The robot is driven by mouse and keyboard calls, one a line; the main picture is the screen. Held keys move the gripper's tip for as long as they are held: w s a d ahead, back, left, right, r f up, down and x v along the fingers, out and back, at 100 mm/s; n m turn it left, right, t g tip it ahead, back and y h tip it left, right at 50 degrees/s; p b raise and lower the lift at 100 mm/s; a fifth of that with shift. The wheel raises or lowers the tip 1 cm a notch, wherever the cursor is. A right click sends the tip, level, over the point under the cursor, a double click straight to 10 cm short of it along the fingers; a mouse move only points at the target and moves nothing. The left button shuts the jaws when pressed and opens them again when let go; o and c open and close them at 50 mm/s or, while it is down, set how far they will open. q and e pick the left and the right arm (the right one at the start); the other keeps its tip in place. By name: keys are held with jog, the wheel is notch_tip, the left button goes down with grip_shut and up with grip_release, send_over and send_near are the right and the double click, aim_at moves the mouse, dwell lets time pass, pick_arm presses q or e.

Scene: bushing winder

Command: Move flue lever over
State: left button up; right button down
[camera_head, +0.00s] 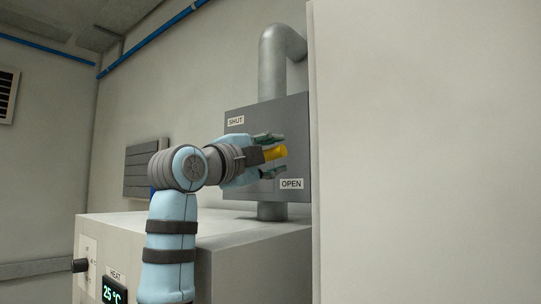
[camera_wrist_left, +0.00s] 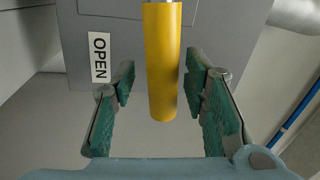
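The flue lever's yellow handle (camera_head: 275,152) stands out from a grey panel (camera_head: 294,120) that carries a SHUT label (camera_head: 236,121) at upper left and an OPEN label (camera_head: 291,184) at lower right. My left gripper (camera_head: 275,155) is open, with one finger above and one below the handle in the head view. In the left wrist view the yellow handle (camera_wrist_left: 163,65) hangs down between the open green-padded fingers (camera_wrist_left: 160,100), with gaps on both sides. The OPEN label (camera_wrist_left: 99,57) is at the left there. My right gripper is not in view.
A grey flue pipe (camera_head: 272,65) rises behind the panel from a cabinet (camera_head: 250,226) with a HEAT display (camera_head: 114,290) and black knob (camera_head: 80,265). A large pale wall or panel (camera_head: 425,150) fills the right side, close to the grey panel.

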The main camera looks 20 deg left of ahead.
pick_arm(q)
jog(key=shift+s+a, duration=0.1)
jog(key=shift+s, duration=0.15)
jog(key=v, duration=1.1)
jog(key=shift+s, duration=0.25)
jog(key=shift+w+f, duration=0.1)
jog(key=shift+a, duration=0.1)
